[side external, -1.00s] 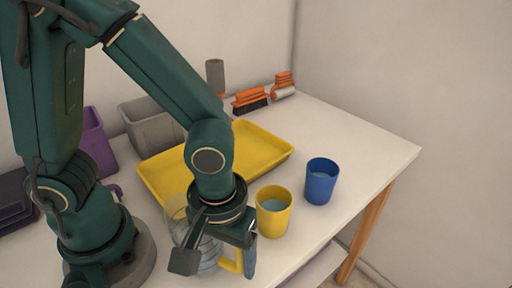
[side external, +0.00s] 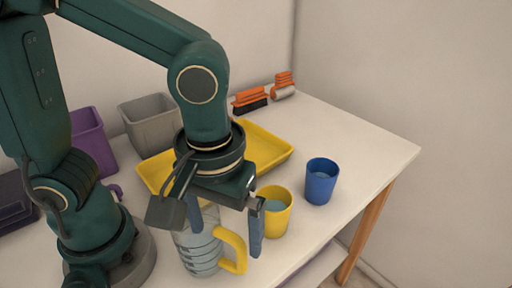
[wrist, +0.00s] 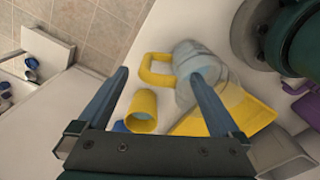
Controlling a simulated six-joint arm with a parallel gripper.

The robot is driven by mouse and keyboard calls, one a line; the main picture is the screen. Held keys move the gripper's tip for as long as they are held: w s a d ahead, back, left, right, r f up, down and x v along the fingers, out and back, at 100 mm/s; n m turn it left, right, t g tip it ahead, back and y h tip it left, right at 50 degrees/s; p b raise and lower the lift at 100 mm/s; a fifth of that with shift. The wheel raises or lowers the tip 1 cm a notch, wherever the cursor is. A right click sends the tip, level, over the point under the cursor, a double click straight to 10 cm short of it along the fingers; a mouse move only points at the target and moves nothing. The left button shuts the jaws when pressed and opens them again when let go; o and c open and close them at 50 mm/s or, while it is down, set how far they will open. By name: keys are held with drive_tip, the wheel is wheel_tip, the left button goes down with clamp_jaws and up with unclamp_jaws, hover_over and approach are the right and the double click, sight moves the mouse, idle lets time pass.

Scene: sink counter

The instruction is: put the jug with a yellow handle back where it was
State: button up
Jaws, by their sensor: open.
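The clear jug (side external: 203,254) with a yellow handle (side external: 237,251) stands upright on the counter in front of the yellow tray, its handle toward the right. It also shows in the wrist view (wrist: 190,62), with its handle (wrist: 155,72) toward the left. My gripper (side external: 225,240) is open and empty. Its fingers point down above the jug and its handle in the side view. In the wrist view the two fingertips (wrist: 158,72) are wide apart, with the handle seen between them. The gripper hides part of the jug's top in the side view.
A yellow cup (side external: 276,211) with liquid stands just right of the jug. A blue cup (side external: 321,182) stands further right. Behind are a yellow tray (side external: 268,147), a grey bin (side external: 150,122), a purple bin (side external: 90,140) and orange brushes (side external: 250,99). The right counter is clear.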

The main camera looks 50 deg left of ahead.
wheel_tip(320, 180, up, 4)
drive_tip(key=shift+r, duration=0.15)
drive_tip(key=shift+a+r, duration=0.1)
drive_tip(key=shift+r, duration=0.05)
drive_tip(key=a+m+t, duration=0.5)
drive_tip(key=a, duration=0.5)
drive_tip(key=shift+w+a+r, duration=0.25)
drive_tip(key=shift+w+a, duration=0.05)
drive_tip(key=shift+w, duration=0.1)
